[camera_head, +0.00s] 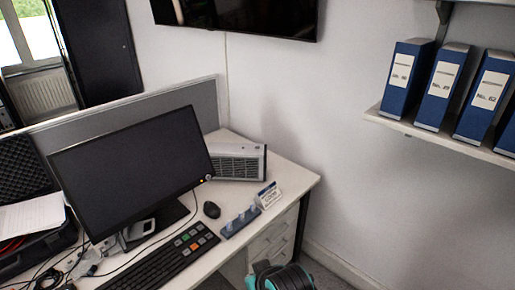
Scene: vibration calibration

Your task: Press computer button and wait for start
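A large computer monitor (135,165) with a dark, blank screen stands on the white desk. A small yellowish spot (208,178) shows at its lower right corner; I cannot tell whether it is a button or a light. A grey box with a vented front (238,162) stands behind and to the right of the monitor. I cannot make out a button on it. A black keyboard (160,268) lies in front of the monitor, with a group of coloured keys (190,242) at its right end. Neither gripper is clearly in view.
A mouse (212,209), a grey-blue holder (240,222) and a small white sign (268,195) are on the desk (290,178). An open black case (22,170) is at left. Blue binders (405,78) stand on a wall shelf. A black and teal object (283,277) shows at the bottom edge.

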